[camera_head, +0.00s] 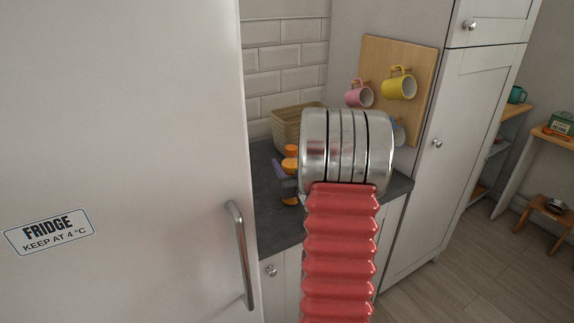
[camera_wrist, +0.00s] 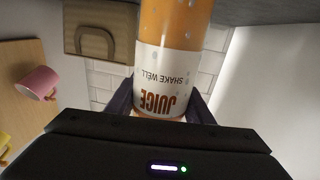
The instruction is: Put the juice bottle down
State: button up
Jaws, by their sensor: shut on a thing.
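The juice bottle (camera_wrist: 176,58), orange with a white label, is between the two fingers of my gripper (camera_wrist: 160,108) in the wrist view. Its label reads upside down there. In the head view small orange parts of the bottle (camera_head: 290,165) show left of my arm's metal wrist, which hides most of it. The purple fingers of my gripper (camera_head: 284,180) are around it. The bottle looks about upright over the slate worktop (camera_head: 272,222). I cannot tell whether its base touches the worktop.
A woven basket (camera_head: 287,130) stands behind the bottle by the tiled wall. A pink mug (camera_head: 358,95) and a yellow mug (camera_head: 400,86) hang on a wooden board to the right. The fridge (camera_head: 120,130) fills the left. The worktop's front left part is clear.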

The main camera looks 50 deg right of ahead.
jog(key=o, duration=1.6)
jog(key=v, duration=1.2)
jog(key=shift+s, duration=0.1)
